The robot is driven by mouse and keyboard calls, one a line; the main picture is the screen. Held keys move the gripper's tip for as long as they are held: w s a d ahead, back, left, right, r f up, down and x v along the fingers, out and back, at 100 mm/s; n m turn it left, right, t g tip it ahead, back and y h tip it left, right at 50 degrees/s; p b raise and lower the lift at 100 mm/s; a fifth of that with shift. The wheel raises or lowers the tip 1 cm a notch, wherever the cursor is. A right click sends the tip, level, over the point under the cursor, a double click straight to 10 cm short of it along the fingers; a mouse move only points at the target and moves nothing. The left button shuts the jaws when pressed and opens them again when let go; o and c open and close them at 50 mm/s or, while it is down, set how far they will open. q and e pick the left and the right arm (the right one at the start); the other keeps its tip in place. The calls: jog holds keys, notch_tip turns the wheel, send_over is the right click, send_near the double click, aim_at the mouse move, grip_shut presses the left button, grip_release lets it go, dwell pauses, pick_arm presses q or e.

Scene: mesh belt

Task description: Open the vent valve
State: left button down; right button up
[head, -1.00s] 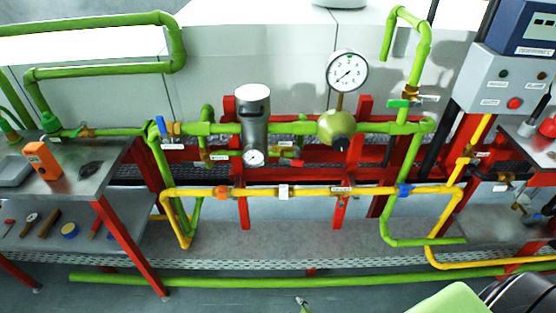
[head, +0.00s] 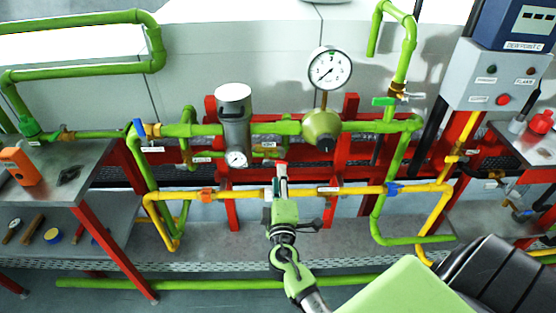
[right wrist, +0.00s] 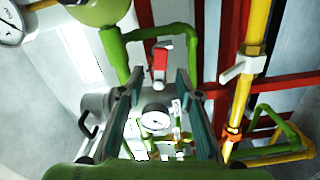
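A small valve with a red handle (head: 281,162) sits on the lower green piping between the grey filter cylinder and the round gauge. In the right wrist view its red handle (right wrist: 160,60) hangs down from a grey valve body on a green pipe. I cannot read the label beside it, so I cannot confirm it is the vent valve. My right gripper (head: 281,178) is just below the handle in the head view. In the right wrist view the gripper (right wrist: 157,75) is open, one finger on each side of the handle; contact is not visible. My left gripper is not in view.
A yellow pipe (head: 330,190) runs across below the red-handled valve. A pressure gauge (head: 330,68) stands above right and a grey filter cylinder (head: 235,130) is at left. Blue (head: 138,128) and green (head: 385,101) valve handles sit nearby. A metal table (head: 75,180) stands at left.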

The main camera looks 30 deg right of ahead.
aim_at(275, 164)
jog(key=p+x, duration=0.1)
jog(key=x, duration=0.5)
jog(key=shift+w+d, duration=0.15)
jog(key=shift+w, duration=0.1)
grip_shut()
